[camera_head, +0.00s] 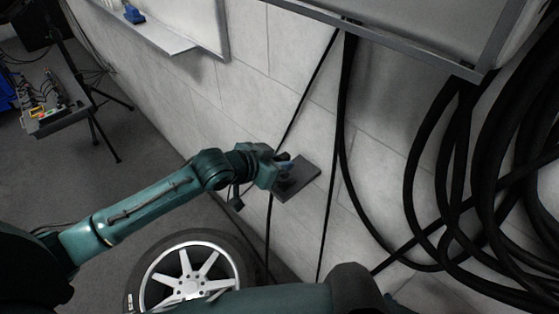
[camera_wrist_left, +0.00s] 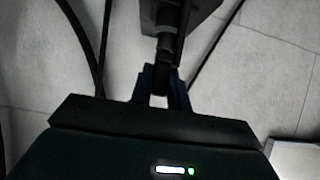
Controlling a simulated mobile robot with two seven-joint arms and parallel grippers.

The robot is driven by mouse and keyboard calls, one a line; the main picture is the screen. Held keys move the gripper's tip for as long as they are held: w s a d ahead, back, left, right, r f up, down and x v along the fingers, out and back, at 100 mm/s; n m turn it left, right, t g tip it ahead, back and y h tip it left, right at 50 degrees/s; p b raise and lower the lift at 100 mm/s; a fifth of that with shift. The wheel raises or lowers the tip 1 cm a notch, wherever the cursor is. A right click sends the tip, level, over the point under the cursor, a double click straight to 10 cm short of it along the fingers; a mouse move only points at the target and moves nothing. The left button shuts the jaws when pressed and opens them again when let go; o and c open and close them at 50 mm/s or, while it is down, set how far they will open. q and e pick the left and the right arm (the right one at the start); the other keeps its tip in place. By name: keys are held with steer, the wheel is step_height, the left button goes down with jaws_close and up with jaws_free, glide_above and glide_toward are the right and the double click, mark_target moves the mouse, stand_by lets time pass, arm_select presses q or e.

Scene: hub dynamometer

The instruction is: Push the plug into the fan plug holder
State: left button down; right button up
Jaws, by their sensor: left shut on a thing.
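The fan plug holder is the dark square plate (camera_head: 306,181) on the light block wall, near the middle of the head view. Part of a dark plate (camera_wrist_left: 205,14) also shows at the top of the left wrist view. My left gripper (camera_head: 284,165) is at the holder's left side, overlapping it in the picture. In the left wrist view its fingers (camera_wrist_left: 162,88) are shut on the dark plug (camera_wrist_left: 165,48), which points toward the plate. I cannot tell whether the plug touches the holder or how far it is in. My right gripper is not in view.
Black cables (camera_head: 344,110) hang down the wall beside the holder, with thick coils (camera_head: 480,170) at right. A wheel (camera_head: 190,272) lies below my left arm. A metal-framed panel (camera_head: 420,35) juts out above. A tripod (camera_head: 92,105) stands far left on open floor.

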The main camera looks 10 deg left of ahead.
arm_select(q)
steer(key=shift+f, duration=0.25)
steer(key=shift+f+b, duration=0.3)
steer(key=shift+f, duration=0.1)
steer(key=c, duration=1.3)
jaws_free()
steer(key=shift+o, duration=0.2)
steer(key=v, duration=1.3)
